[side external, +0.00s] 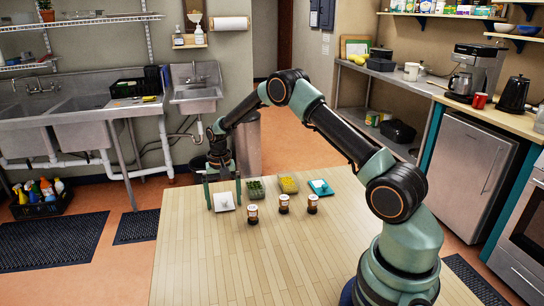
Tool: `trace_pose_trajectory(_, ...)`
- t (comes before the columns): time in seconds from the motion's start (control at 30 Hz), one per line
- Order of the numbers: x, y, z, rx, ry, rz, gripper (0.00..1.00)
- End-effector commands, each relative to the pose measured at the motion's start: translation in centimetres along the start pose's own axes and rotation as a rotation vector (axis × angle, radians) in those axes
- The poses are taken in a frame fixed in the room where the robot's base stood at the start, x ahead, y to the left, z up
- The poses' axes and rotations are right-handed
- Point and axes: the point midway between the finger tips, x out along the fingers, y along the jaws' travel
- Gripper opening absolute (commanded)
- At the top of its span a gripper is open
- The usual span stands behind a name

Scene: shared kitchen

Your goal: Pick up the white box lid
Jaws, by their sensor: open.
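The white box lid (224,202) lies on the wooden table near its far left edge. It looks like a small white square with a small raised detail in its middle. My gripper (223,204) points down over the lid, with its two fingers apart, one on the left and one on the right of it. The gripper is open. I cannot tell from this view whether the fingers touch the lid or the table.
A green-filled container (256,189), a yellow-filled container (288,185) and a teal item (320,187) stand right of the lid. Three small jars, the nearest to the lid (253,215), stand in front. The table's front (250,270) is clear.

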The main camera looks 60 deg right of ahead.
Motion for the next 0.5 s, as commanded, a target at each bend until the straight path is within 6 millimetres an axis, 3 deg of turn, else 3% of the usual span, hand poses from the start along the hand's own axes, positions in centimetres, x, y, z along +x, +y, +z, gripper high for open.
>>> trace_pose_trajectory(0.17, -0.01, -0.02, -0.04, 0.0, 0.001, -0.001, 1.0)
trace_pose_trajectory(0.37, -0.04, -0.02, -0.03, 0.0, 0.001, -0.001, 0.27)
trace_pose_trajectory(0.4, -0.05, -0.02, -0.04, 0.0, 0.001, -0.001, 0.23)
trace_pose_trajectory(0.5, -0.05, -0.02, -0.04, 0.0, 0.001, -0.001, 0.23)
